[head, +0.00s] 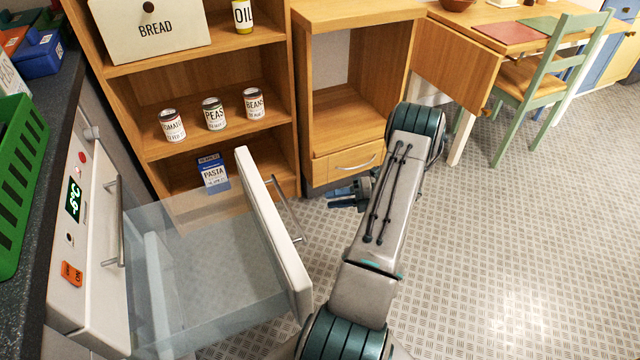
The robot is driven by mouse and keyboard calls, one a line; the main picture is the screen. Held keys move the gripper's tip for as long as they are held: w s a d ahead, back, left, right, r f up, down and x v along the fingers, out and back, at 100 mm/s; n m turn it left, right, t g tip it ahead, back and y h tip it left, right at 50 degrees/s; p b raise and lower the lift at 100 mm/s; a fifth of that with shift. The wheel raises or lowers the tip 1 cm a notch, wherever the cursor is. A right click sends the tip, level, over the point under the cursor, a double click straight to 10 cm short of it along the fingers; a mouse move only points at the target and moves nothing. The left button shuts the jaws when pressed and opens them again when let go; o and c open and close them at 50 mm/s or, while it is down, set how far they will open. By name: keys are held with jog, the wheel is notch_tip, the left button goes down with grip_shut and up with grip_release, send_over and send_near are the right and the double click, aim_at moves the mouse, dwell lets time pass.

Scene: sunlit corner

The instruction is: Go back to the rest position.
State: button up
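My gripper (338,198) shows in the head view as a small blue and dark shape just left of my grey arm. It hangs over the metal floor, in front of the small wooden cabinet and to the right of the open drawer's handle. Its fingers point left, and no held object shows. My arm hides part of it, and the fingers are too small to tell whether they are open or shut. My arm rises from the bottom middle, bends at the teal joint and reaches down behind.
A clear-sided drawer (200,290) with a white front (270,235) stands pulled out left of my arm. Shelves (215,140) hold cans and a pasta box (213,173). A wooden cabinet (352,130) stands behind. A green chair (535,80) is back right; floor (510,250) right is clear.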

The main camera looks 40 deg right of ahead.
jog(key=a+r+n+g+h+p, duration=0.2)
jog(key=a+r+n+g+p, duration=0.3)
jog(key=a+r+n, duration=0.7)
jog(key=a+r+n+g+h+p, duration=0.3)
jog(key=a+r+n+g+p, duration=0.35)
jog(key=r, duration=0.95)
jog(key=s+a+r+n+t+h+p, duration=0.2)
jog(key=s+a+r+n+h+p, duration=0.2)
jog(key=r+n, duration=0.5)
jog(key=s+a+r+n+t+h+p, duration=0.3)
jog(key=s+a+r+n, duration=0.5)
jog(key=n, duration=0.6)
notch_tip(320, 180, up, 2)
jog(key=shift+s+a+r+n+h+p, duration=0.15)
jog(key=shift+s+n+h+p, duration=0.3)
jog(key=shift+p, duration=0.3)
jog(key=shift+w, duration=0.1)
